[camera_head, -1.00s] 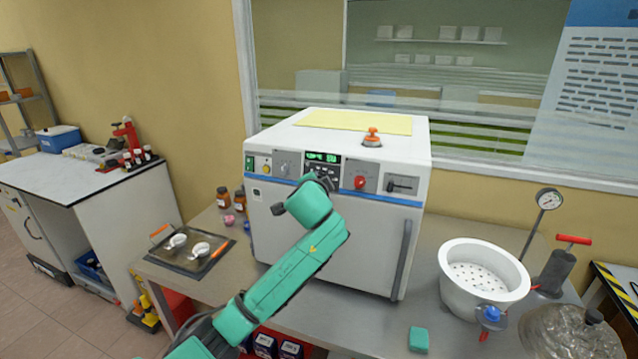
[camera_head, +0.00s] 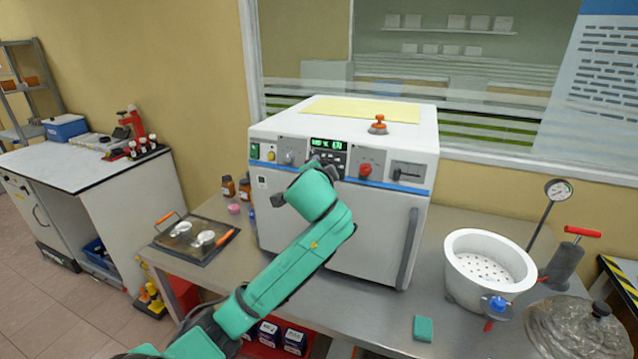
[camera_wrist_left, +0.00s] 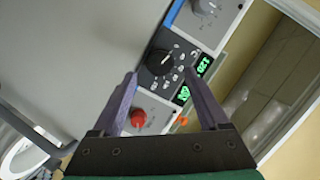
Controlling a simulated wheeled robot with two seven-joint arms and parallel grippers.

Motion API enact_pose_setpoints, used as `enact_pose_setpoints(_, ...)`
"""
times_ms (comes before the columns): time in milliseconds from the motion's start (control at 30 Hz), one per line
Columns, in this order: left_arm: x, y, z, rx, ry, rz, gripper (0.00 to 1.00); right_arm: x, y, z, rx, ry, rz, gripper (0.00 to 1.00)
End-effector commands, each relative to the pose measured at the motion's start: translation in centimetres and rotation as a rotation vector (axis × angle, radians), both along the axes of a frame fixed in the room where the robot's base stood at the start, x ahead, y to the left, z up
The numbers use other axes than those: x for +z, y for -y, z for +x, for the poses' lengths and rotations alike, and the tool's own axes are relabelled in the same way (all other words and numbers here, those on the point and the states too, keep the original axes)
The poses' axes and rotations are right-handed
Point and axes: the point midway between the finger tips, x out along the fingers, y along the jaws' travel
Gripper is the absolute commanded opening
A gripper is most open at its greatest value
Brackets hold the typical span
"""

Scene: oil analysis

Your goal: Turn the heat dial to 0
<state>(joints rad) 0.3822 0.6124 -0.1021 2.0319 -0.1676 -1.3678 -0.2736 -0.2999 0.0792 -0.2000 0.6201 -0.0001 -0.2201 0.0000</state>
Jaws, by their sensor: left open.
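The white oven-like machine (camera_head: 345,215) stands on the steel bench. Its front panel has a lit green display (camera_head: 328,145), which also shows in the left wrist view (camera_wrist_left: 203,65). A black dial (camera_wrist_left: 160,63) sits beside the display, with small marks around it; I cannot read its setting. My left gripper (camera_wrist_left: 161,76) is open, with its fingertips either side of the dial in the picture; I cannot tell if they touch it. In the head view my left arm hides most of the dial. My right gripper is not in view.
A red knob (camera_head: 365,170) and a grey knob (camera_head: 289,158) flank the display. A slider panel (camera_head: 407,172) is at the right. A white perforated pot (camera_head: 488,265) stands right of the machine. A tray (camera_head: 196,238) with two small dishes lies left.

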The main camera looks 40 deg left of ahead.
Motion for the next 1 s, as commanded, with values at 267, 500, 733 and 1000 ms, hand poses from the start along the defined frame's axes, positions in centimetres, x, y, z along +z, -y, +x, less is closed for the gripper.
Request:
enact_pose_setpoints(267,2.1,4.3,-6.4,-0.004,0.005,0.000,0.77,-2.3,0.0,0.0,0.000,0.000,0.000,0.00)
enact_pose_setpoints(500,3.1,5.6,-8.5,-0.001,0.001,-0.001,0.77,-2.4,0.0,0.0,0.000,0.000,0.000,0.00)
enact_pose_setpoints(733,3.1,5.6,-8.4,0.000,0.000,-0.001,0.77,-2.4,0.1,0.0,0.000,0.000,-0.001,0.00)
enact_pose_setpoints(1000,2.8,5.6,-8.4,-0.003,-0.005,-0.006,0.77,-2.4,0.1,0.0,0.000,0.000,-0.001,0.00)
